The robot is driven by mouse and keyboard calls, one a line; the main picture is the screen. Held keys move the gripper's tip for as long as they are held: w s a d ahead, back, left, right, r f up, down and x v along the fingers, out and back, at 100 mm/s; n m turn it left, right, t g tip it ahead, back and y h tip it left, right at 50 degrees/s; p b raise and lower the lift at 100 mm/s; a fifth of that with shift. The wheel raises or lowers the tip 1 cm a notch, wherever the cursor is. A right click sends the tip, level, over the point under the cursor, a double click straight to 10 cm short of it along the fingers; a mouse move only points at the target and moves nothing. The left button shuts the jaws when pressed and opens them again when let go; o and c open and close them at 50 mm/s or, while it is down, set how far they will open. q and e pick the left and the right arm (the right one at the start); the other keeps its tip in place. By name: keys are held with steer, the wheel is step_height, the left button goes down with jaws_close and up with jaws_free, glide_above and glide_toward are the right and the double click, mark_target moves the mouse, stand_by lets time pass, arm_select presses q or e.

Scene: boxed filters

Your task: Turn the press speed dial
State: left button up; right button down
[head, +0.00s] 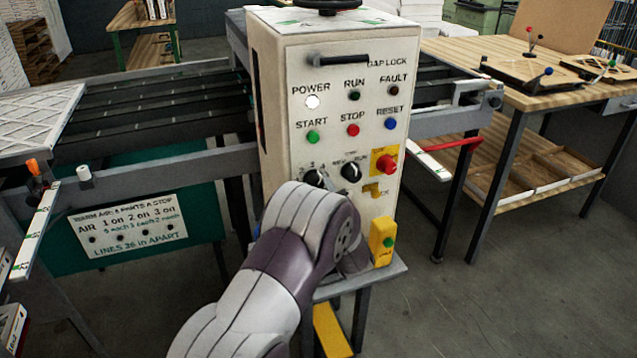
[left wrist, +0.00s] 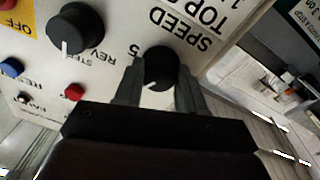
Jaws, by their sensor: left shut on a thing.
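The black speed dial (left wrist: 157,66) is on the cream press panel (head: 275,85), beside the "SPEED" lettering in the left wrist view. Its white pointer mark shows at its lower edge there. In the head view the dial (head: 314,177) is at the lower left of the panel, with numbers above it, partly covered by my wrist. My left gripper (left wrist: 159,80) has a finger on each side of the dial and is shut on it. In the head view my left arm hides most of the fingers. My right gripper is in neither view.
A second black knob (left wrist: 76,30) is beside the dial. A red emergency button (head: 387,165) is to its right, with stop (head: 352,130), start (head: 312,137) and reset (head: 390,123) buttons above. A yellow box (head: 382,241) with a green button stands below.

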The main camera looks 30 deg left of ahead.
arm_select(q)
steer(key=shift+m+p, duration=0.8)
steer(key=shift+m, duration=0.9)
steer(key=shift+f, duration=0.15)
steer(key=o, duration=1.1)
steer(key=shift+c, duration=0.2)
steer(key=shift+s, duration=0.1)
steer(key=r+v, duration=0.1)
steer(key=v, duration=1.1)
steer(key=shift+s+d+f+b, duration=0.15)
steer(key=shift+s+f+b, duration=0.2)
steer(key=shift+b, duration=0.1)
steer(key=shift+w, duration=0.1)
